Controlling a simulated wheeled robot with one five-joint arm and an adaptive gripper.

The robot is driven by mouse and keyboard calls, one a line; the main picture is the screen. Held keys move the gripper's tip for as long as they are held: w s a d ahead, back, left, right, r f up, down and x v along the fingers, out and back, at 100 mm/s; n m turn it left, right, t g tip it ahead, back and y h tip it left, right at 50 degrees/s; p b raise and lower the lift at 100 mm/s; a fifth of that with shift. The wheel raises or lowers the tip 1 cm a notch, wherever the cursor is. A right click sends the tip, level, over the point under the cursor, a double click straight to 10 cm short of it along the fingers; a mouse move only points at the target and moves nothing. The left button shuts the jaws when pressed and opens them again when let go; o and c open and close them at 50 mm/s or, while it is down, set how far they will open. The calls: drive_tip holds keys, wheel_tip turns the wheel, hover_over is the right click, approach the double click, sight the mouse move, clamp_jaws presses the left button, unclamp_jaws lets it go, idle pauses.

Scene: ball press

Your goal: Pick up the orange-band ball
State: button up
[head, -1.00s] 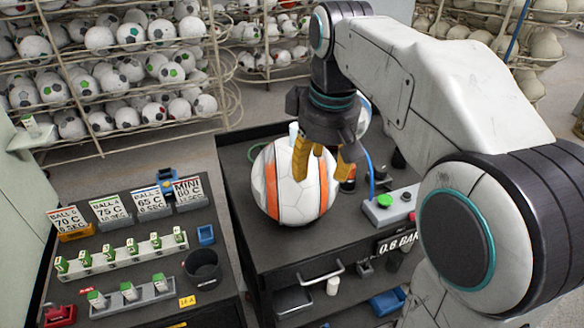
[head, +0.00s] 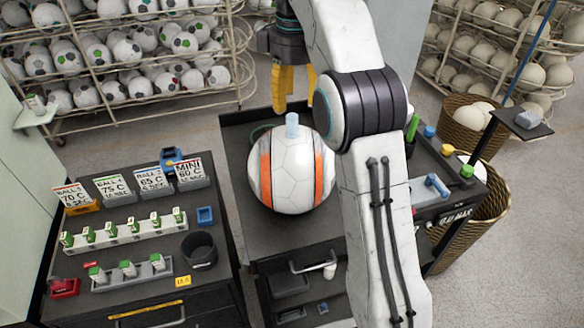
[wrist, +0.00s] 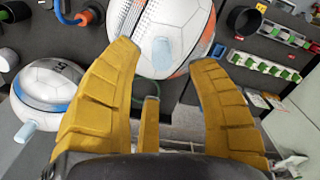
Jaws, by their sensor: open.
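The orange-band ball (head: 292,172) is white with orange bands and sits on the dark bench top, a pale blue plug on its upper side. It also shows at the top of the wrist view (wrist: 180,25). My gripper (head: 293,105) is open and empty, behind and above the ball in the head view. In the wrist view its yellow fingers (wrist: 165,60) are spread, with the ball beyond their tips and apart from them.
A second white ball with a blue band (wrist: 48,85) lies at the left in the wrist view. The left bench holds temperature signs (head: 150,180), green-topped racks and a black cup (head: 200,250). Ball racks (head: 130,50) stand behind; wicker baskets (head: 470,125) stand at the right.

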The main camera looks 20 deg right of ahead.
sight(292, 116)
drive_tip(key=shift+w+a+f+b, duration=0.1)
drive_tip(key=shift+f+b, duration=0.4)
drive_tip(key=shift+f, duration=1.1)
drive_tip(key=shift+a+f+b, duration=0.1)
drive_tip(key=shift+f+b, duration=0.35)
drive_tip(key=shift+f, duration=1.1)
drive_tip(key=shift+c, duration=0.2)
clamp_jaws()
